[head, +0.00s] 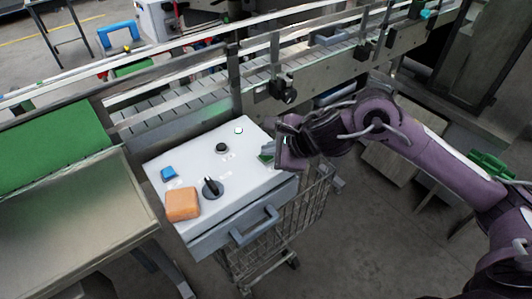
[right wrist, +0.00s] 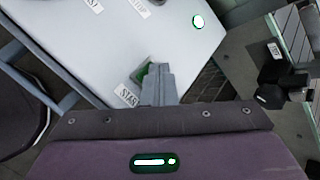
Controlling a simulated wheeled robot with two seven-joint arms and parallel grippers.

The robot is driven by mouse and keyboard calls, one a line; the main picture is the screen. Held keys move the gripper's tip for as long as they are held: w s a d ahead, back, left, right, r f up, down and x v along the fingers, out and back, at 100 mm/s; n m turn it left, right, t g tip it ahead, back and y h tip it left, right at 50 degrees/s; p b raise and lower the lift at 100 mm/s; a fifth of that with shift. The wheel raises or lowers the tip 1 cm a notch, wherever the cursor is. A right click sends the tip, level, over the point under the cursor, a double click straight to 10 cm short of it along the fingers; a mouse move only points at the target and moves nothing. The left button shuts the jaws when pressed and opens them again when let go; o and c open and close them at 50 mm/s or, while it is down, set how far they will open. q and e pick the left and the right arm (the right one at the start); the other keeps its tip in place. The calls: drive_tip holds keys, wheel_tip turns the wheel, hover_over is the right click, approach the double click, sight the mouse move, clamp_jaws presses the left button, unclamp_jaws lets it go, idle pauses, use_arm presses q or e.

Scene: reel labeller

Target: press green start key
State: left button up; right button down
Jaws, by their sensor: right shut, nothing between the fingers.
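The green start key (head: 265,158) sits near the right edge of the pale control panel (head: 205,160), partly hidden by my right gripper (head: 270,150). In the right wrist view the green key (right wrist: 144,76) shows just left of my shut, empty fingers (right wrist: 158,82), beside a label (right wrist: 127,95) that seems to read START. The fingertips overlap the key in this view. I cannot tell whether they touch it or hover over it. My left gripper is not in view.
The panel also bears a blue key (head: 169,174), a black rotary knob (head: 212,187), a black button (head: 222,147), a lit lamp (head: 239,131) and an orange block (head: 182,204). A grey handle (head: 254,228) juts from its front. A conveyor (head: 190,98) runs behind.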

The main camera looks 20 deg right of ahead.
sight(270, 158)
drive_tip(key=shift+r+p, duration=0.4)
drive_tip(key=shift+r, duration=0.35)
drive_tip(key=shift+r, duration=0.1)
wheel_tip(270, 158, up, 5)
drive_tip(key=p, duration=0.3)
idle(0.6)
